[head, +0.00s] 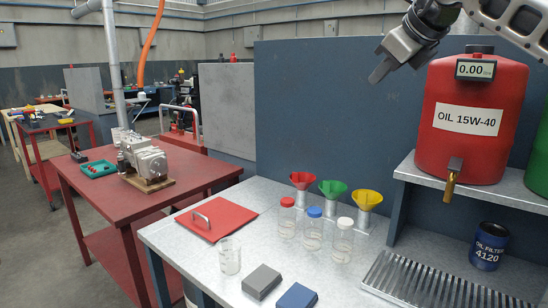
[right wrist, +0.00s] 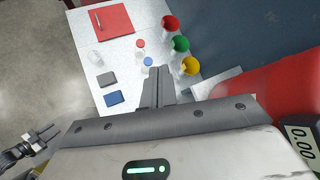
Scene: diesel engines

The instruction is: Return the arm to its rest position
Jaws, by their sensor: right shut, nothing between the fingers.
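My right gripper (head: 378,74) is raised in the air at the upper right of the head view, left of the red oil tank. Its fingers point down and to the left. In the right wrist view its two fingers (right wrist: 157,88) lie together, shut with nothing between them, high above the workbench. A dark jointed part with small prongs, which looks like my left gripper (right wrist: 42,138), shows at the lower left of the right wrist view. It is too small to tell whether it is open. It does not show in the head view.
The red oil tank (head: 472,125) stands on a shelf close to my right arm. The grey workbench (head: 190,237) holds funnels, capped bottles, a beaker, a red lidded panel (head: 217,219) and two small boxes. A blue oil filter (head: 489,246) stands beside a drain grate.

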